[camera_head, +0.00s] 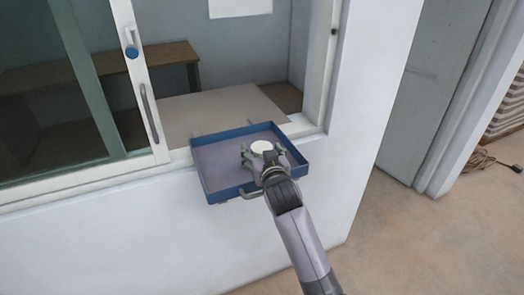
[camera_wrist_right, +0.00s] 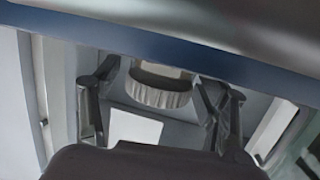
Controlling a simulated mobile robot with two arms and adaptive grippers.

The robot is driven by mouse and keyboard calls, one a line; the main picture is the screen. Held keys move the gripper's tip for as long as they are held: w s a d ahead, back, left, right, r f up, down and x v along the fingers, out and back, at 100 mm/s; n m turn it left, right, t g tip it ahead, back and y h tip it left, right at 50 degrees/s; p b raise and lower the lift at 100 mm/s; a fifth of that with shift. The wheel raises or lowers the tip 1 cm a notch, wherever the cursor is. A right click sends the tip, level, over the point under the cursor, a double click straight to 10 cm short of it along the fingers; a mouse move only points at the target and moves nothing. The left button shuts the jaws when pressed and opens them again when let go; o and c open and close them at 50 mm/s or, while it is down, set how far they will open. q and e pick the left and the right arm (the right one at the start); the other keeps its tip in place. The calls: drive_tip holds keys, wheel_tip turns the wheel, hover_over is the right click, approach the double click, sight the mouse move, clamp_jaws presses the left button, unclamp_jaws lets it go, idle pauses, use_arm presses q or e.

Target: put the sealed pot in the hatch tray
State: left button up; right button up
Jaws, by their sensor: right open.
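The blue-rimmed hatch tray (camera_head: 208,183) sticks out from the window opening in the head view. The sealed pot (camera_head: 261,146), with a round white lid, is over the tray floor towards its right front part. Whether its base rests on the floor is hidden. My right gripper (camera_head: 263,153) is open, with its fingers on either side of the pot. In the right wrist view the pot's ridged side (camera_wrist_right: 158,91) shows between the spread fingers, with a gap on each side. The tray's blue wall (camera_wrist_right: 170,50) crosses the upper part of that view. My left gripper is not in view.
A sliding window frame with a grey handle (camera_head: 149,113) and a blue knob stands left of the tray. A counter (camera_head: 220,109) lies behind the tray, inside the opening. A white wall (camera_head: 350,130) is to the right. The tray's left part is clear.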

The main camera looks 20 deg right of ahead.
drive_tip(key=shift+r, duration=0.25)
drive_tip(key=b+v, duration=0.1)
drive_tip(key=v, duration=1.1)
drive_tip(key=shift+f+b, duration=0.15)
drive_tip(key=shift+b, duration=0.2)
drive_tip(key=shift+s+f, duration=0.1)
